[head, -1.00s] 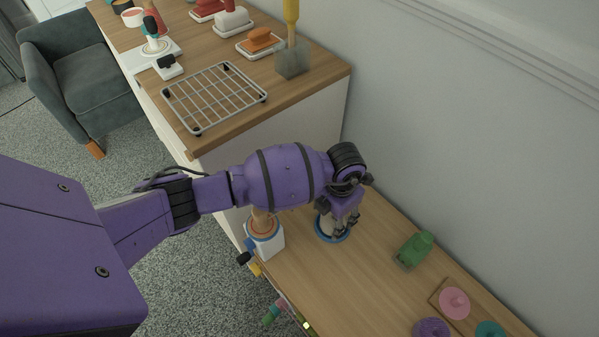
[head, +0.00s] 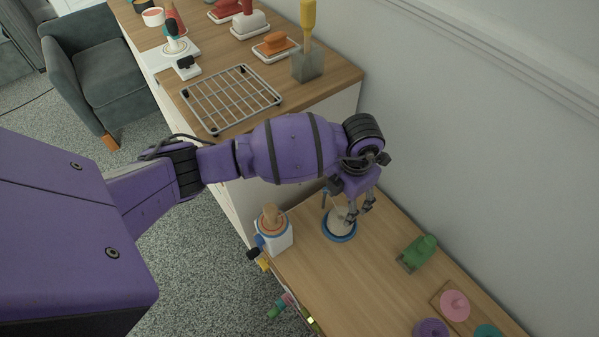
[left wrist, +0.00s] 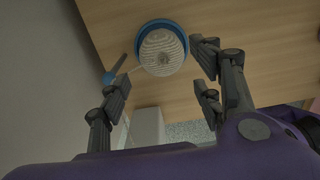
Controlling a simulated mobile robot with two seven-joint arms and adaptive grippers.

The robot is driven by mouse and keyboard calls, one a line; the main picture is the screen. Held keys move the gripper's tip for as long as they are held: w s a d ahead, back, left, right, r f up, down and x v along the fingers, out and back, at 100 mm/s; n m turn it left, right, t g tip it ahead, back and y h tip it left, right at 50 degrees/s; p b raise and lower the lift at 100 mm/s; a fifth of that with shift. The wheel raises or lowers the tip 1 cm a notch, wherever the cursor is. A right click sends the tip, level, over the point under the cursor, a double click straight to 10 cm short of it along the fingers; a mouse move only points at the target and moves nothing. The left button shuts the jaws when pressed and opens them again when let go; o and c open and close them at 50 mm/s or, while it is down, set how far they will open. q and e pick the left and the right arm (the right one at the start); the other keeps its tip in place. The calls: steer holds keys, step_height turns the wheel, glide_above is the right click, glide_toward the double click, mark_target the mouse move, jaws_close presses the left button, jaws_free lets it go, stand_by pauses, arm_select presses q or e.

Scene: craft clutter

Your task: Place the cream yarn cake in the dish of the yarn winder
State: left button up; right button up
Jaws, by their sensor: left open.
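The cream yarn cake (head: 339,222) sits in a round blue dish (head: 341,238) on the lower wooden table. In the left wrist view the ribbed cake (left wrist: 162,50) rests inside the blue ring (left wrist: 158,23), and a thin strand runs from it towards a blue upright arm (left wrist: 115,66). My left gripper (head: 360,212) is open just above the cake, its fingers spread and apart from it. It also shows in the left wrist view (left wrist: 163,80). My right gripper is not seen. I cannot tell whether the dish and the nearby cranked white box are one device.
The white box with a wooden cone (head: 270,216) stands left of the dish at the table edge. A green object (head: 420,250) and pink (head: 455,305) and purple (head: 430,328) round items lie to the right. A higher counter with a wire rack (head: 230,98) stands behind.

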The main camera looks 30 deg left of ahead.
arm_select(q)
step_height(320, 180, up, 3)
steer(key=shift+w, duration=0.1)
steer(key=shift+d, duration=0.1)
